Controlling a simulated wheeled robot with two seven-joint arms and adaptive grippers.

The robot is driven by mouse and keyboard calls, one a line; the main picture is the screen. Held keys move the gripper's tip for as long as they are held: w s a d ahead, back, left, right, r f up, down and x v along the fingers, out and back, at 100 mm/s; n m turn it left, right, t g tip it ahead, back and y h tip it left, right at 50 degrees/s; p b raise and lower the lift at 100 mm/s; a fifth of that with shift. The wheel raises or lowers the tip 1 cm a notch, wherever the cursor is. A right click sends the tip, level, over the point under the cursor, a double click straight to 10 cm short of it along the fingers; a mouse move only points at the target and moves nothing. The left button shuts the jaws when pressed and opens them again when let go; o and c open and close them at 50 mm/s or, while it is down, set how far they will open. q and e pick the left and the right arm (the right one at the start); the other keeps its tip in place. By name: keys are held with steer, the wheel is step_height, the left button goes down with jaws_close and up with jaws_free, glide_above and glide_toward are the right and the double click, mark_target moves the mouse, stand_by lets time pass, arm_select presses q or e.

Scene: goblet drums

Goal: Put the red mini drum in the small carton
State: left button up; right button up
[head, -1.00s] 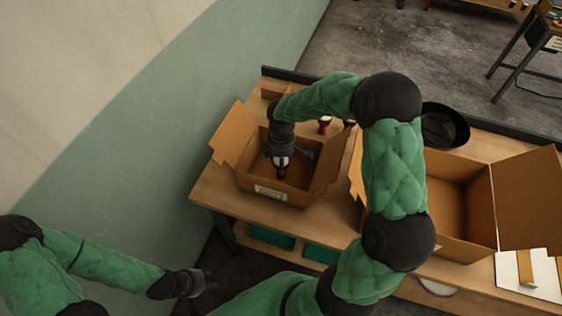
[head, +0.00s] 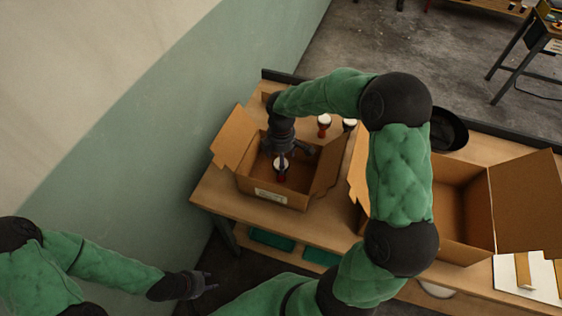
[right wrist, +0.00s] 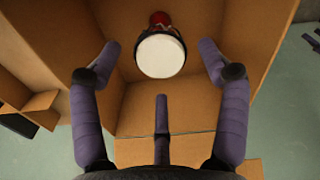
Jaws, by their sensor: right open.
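The red mini drum (head: 281,167) is inside the small carton (head: 272,197), white head up and red foot below. In the right wrist view its white head (right wrist: 161,56) faces the camera, with a red part beyond it. My right gripper (head: 290,150) is over the carton's opening.
Two more small white-headed drums, one red (head: 324,124) and one partly hidden (head: 349,123), stand behind the carton. A larger open carton (head: 463,205) is to the right, with a black round container (head: 450,130) behind it. The small carton's flaps stand outward.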

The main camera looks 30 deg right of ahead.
step_height(320, 180, up, 8)
steer(key=p, duration=0.1)
steer(key=shift+p, duration=0.35)
stand_by(1.1)
